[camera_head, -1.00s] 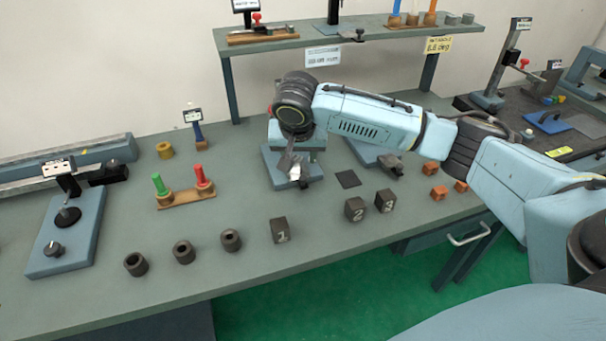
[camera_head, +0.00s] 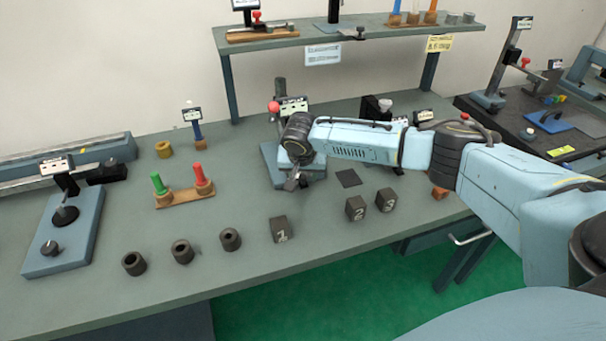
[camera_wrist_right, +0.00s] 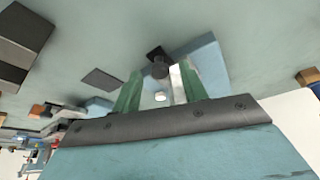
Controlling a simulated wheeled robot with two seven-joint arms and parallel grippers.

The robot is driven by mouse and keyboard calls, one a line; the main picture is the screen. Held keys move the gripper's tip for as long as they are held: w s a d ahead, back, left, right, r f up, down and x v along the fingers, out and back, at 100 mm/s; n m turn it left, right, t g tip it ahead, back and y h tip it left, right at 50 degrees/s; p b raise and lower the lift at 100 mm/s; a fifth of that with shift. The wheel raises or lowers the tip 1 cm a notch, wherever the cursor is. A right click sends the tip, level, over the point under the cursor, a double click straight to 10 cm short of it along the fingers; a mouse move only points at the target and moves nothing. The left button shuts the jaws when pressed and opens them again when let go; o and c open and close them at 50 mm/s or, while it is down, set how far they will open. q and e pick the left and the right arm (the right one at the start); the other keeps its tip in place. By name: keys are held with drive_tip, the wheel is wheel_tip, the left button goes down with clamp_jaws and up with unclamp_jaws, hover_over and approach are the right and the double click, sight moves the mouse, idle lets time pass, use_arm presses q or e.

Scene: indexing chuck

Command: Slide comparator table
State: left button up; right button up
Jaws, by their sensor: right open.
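A comparator with a light blue base (camera_head: 273,162), a column, a red knob (camera_head: 273,106) and a small display (camera_head: 293,105) stands at the middle of the bench. My right gripper (camera_head: 293,183) is low over the front of that base, and my wrist hides much of the comparator. In the right wrist view the gripper (camera_wrist_right: 160,92) is open. A dark square piece with a round stem (camera_wrist_right: 160,66) shows between and beyond the fingers, over the blue base (camera_wrist_right: 208,62). I cannot tell whether a finger touches it. My left gripper is not in view.
Numbered dark blocks (camera_head: 281,230) and dark bushings (camera_head: 182,251) stand along the front. A dark square pad (camera_head: 348,178) lies right of the comparator. A wooden holder (camera_head: 184,198) with green and red plugs is left. A shelf (camera_head: 350,32) stands behind.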

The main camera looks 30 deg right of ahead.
clamp_jaws()
idle(0.3)
